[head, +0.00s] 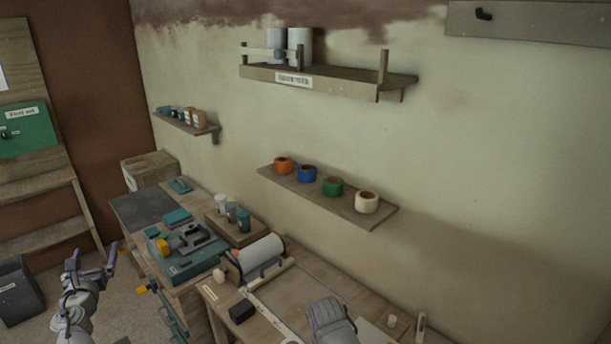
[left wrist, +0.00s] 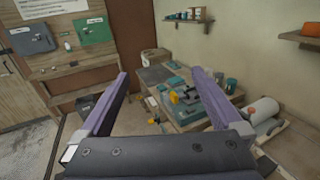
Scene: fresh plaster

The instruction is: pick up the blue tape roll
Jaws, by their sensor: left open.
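The blue tape roll (head: 307,174) sits on a narrow wooden wall shelf (head: 345,212), between an orange roll (head: 283,165) and a green roll (head: 332,186). A cream roll (head: 367,202) stands at the shelf's right end. My left gripper (head: 98,262) is at the lower left in the head view, far from the shelf and lower than it. It is open and empty; its two purple fingers spread apart in the left wrist view (left wrist: 160,85).
Below the shelf, a workbench (head: 320,290) holds a large roller (head: 260,256), a teal tool case (head: 190,262) and several cups. A higher shelf (head: 330,82) with white cylinders hangs above. The air before the tape shelf looks clear.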

